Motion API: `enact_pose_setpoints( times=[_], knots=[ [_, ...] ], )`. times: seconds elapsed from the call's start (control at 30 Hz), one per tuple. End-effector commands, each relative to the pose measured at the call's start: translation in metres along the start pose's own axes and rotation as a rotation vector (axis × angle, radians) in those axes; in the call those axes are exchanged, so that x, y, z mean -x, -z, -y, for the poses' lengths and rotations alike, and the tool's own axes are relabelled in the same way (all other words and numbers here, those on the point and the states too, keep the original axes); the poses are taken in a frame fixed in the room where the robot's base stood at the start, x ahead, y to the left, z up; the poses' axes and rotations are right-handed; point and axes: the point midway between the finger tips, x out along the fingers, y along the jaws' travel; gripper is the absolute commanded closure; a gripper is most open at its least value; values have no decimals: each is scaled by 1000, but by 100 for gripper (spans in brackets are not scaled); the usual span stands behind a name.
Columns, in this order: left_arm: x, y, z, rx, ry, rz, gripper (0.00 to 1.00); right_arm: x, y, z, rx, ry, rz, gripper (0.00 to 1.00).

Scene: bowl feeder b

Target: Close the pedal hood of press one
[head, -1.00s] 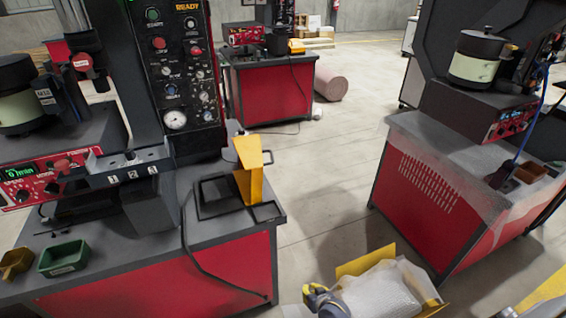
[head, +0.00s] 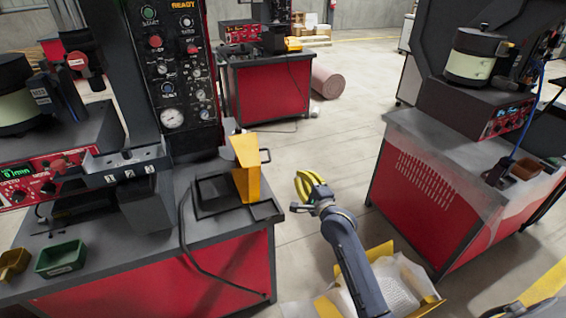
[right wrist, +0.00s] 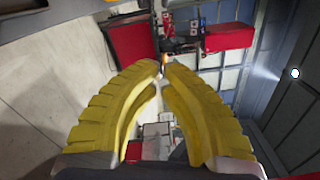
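The yellow pedal hood (head: 246,165) stands raised on the dark pedal frame (head: 208,210), at the right end of the left press's table. My right gripper (head: 301,180) has yellow fingers and is to the right of the hood, beyond the table edge and apart from it. In the right wrist view its curved fingertips (right wrist: 162,68) come together with nothing held between them. The hood cannot be made out in the right wrist view. My left gripper is not in view.
A black cable (head: 190,245) hangs over the table front. A green bin (head: 62,259) and a yellow bin (head: 12,264) stand at the left. An open box with bubble wrap (head: 405,285) is below my right arm.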

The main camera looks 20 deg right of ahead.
Motion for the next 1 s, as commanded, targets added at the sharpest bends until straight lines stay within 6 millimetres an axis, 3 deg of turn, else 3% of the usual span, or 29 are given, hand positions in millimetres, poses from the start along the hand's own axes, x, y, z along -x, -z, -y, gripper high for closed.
enact_pose_setpoints(
  times=[0.27, 0.7, 1.0],
  knots=[
    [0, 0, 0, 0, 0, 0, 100, -26, 0, 0, -15, 1, 0, 100],
    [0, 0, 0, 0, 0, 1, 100, -101, 1, 0, -13, 0, -1, 100],
    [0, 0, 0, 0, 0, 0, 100, -108, -31, 0, -16, 0, 0, 100]
  ],
)
